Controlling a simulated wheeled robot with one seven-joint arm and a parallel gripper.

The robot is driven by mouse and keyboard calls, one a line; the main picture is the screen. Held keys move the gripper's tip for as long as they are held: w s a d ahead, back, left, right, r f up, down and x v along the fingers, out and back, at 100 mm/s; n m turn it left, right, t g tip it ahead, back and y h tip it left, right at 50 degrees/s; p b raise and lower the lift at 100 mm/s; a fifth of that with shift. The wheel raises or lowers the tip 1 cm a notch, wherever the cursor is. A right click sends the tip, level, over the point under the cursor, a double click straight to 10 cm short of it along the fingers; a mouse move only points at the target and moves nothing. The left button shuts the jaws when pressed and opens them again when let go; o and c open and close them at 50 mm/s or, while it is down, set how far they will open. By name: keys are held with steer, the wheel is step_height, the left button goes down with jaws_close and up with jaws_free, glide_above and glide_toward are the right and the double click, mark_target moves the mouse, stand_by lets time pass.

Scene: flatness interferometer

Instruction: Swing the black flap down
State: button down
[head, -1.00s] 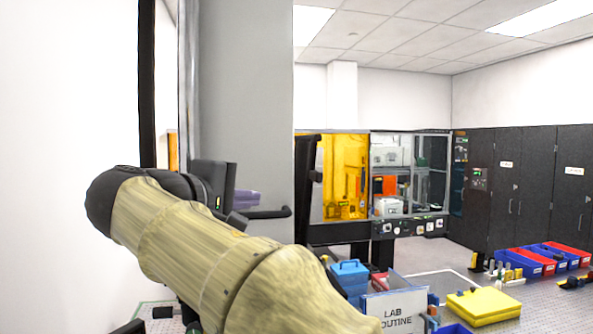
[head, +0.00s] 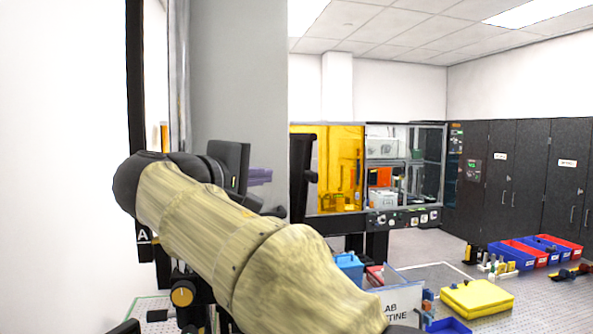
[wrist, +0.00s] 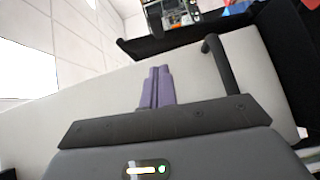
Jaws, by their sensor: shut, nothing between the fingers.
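My gripper (head: 262,176) points right in front of a tall grey panel (head: 238,75). Its purple fingers (wrist: 157,87) are together and empty in the wrist view. In the head view only a small part of this bar (head: 275,212) shows past my arm. I cannot tell for sure whether this bar belongs to the black flap; no flap is clearly recognisable.
A black upright strip (head: 136,100) with an "A" label and a yellow knob (head: 182,294) are at the left. Amber-windowed equipment (head: 340,170) stands behind.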

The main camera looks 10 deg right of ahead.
mark_target(308, 174)
steer(key=p+x, duration=0.2)
steer(key=x, duration=0.3)
steer(key=shift+r, duration=0.15)
steer(key=d+p, duration=0.1)
steer(key=d, duration=0.2)
steer(key=shift+d, duration=0.1)
steer(key=shift+s+d+f, duration=0.1)
steer(key=shift+d+f, duration=0.15)
steer(key=shift+d, duration=0.05)
steer(key=shift+d+f, duration=0.1)
steer(key=shift+w, duration=0.25)
steer(key=shift+s+d, duration=0.1)
steer(key=shift+s, duration=0.1)
